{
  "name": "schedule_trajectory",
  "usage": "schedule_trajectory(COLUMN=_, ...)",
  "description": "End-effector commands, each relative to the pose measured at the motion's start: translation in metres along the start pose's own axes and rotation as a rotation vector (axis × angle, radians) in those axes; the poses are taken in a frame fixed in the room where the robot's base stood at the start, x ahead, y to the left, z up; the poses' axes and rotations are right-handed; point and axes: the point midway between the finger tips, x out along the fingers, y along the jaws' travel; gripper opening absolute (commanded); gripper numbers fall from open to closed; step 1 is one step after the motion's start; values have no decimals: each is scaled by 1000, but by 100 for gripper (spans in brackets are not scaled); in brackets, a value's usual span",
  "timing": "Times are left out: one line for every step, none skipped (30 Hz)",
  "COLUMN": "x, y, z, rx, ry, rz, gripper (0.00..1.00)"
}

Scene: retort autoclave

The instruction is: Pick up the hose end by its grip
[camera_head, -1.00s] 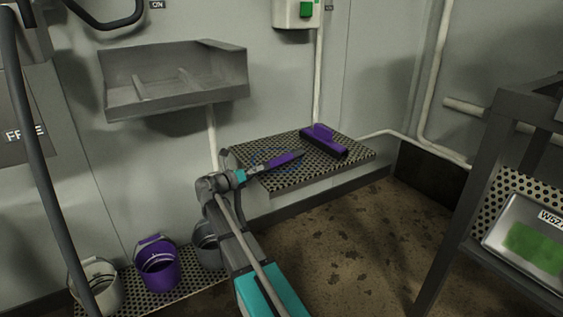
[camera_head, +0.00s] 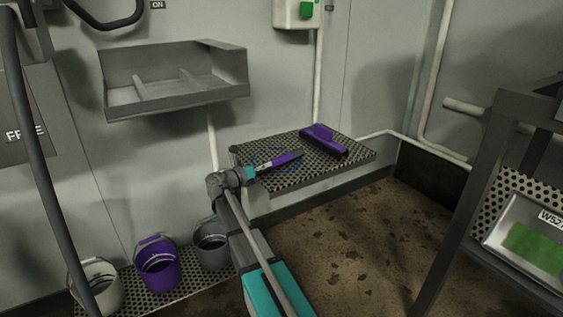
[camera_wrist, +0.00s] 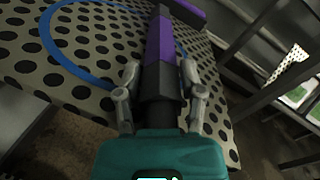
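The hose end shows a purple grip (camera_wrist: 161,46) with dark parts, lying along the perforated shelf in the head view (camera_head: 287,158). In the wrist view it runs lengthwise up the middle, its dark near part (camera_wrist: 159,112) reaching toward my palm. My gripper (camera_wrist: 160,72) is around it, one finger on each side. The fingers stand apart, with what looks like a narrow gap beside the grip; contact is hard to judge. A blue hose loop (camera_wrist: 52,45) lies on the shelf to the left.
The perforated shelf (camera_head: 285,182) also carries a purple brush-like tool (camera_head: 323,141) behind the hose end. A grey wall tray (camera_head: 175,95) hangs at left. Several buckets, one purple (camera_head: 158,265), stand below. A dark rack (camera_head: 470,190) stands at right, with open floor between.

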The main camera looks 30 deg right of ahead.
Motion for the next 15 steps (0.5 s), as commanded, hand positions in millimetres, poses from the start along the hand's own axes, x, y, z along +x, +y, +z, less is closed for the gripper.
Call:
schedule_trajectory(x=0, y=0, z=0, rx=0, ry=0, rz=0, gripper=36)
schedule_trajectory(x=0, y=0, z=0, rx=0, ry=0, rz=0, gripper=30)
schedule_trajectory(x=0, y=0, z=0, rx=0, ry=0, rz=0, gripper=23)
schedule_trajectory(x=0, y=0, z=0, rx=0, ry=0, rz=0, gripper=17)
schedule_trajectory(x=0, y=0, z=0, rx=0, ry=0, rz=0, gripper=12)
schedule_trajectory(x=0, y=0, z=0, rx=0, ry=0, rz=0, gripper=4)
schedule_trajectory(x=0, y=0, z=0, rx=0, ry=0, rz=0, gripper=0)
schedule_trajectory(x=0, y=0, z=0, rx=0, ry=0, rz=0, gripper=0)
schedule_trajectory(x=0, y=0, z=0, rx=0, ry=0, rz=0, gripper=0)
schedule_trajectory(x=0, y=0, z=0, rx=-1, ry=-1, rz=-1, gripper=0)
schedule_trajectory(x=0, y=0, z=0, rx=-1, ry=-1, rz=-1, gripper=0)
schedule_trajectory(x=0, y=0, z=0, rx=0, ry=-1, rz=-1, gripper=0)
schedule_trajectory(x=0, y=0, z=0, rx=0, ry=-1, rz=-1, gripper=0)
schedule_trajectory(x=0, y=0, z=0, rx=0, ry=-1, rz=-1, gripper=0)
schedule_trajectory(x=0, y=0, z=0, rx=0, ry=-1, rz=-1, gripper=0)
